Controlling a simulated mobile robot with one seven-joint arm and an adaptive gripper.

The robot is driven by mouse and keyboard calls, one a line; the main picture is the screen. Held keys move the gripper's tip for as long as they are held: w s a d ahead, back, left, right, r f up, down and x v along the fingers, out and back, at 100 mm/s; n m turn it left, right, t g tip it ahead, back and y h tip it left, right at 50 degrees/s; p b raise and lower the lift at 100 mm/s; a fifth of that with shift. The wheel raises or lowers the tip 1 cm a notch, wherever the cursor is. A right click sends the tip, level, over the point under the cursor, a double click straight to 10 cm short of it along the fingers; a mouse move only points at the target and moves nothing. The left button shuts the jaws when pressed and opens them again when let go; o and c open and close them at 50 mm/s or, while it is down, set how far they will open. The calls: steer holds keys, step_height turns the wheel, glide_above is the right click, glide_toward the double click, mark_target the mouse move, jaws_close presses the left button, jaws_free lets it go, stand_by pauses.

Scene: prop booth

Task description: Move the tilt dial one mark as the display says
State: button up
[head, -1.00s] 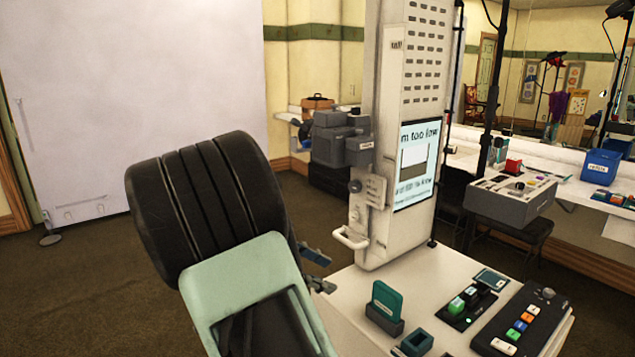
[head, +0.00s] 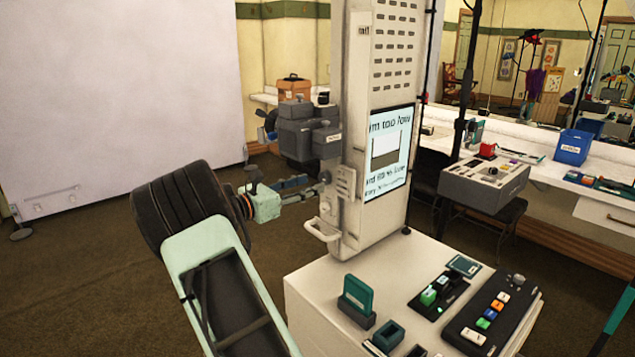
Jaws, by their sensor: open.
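The tall pale booth column (head: 358,110) stands on a white cabinet. Its display (head: 390,152) shows dark text with "too low" legible at the top, cut off at the left, above a picture; the smaller lines below are hard to read. A small round grey dial (head: 324,176) sits on the column's left side, beside a plate with marks (head: 345,184); its setting is too small to read. My gripper (head: 312,189) is open, its dark fingers pointing right at the dial area. I cannot tell whether they touch or surround the dial.
A grey camera-like unit (head: 302,135) juts from the column above my gripper. A white handle (head: 321,230) sticks out below it. The cabinet top (head: 310,283) holds a teal card in a holder (head: 356,298) and a button panel (head: 492,316). Open carpet lies left.

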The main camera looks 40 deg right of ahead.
mark_target(322, 180)
steer(key=shift+w+d, duration=0.15)
steer(key=shift+d, duration=1.8)
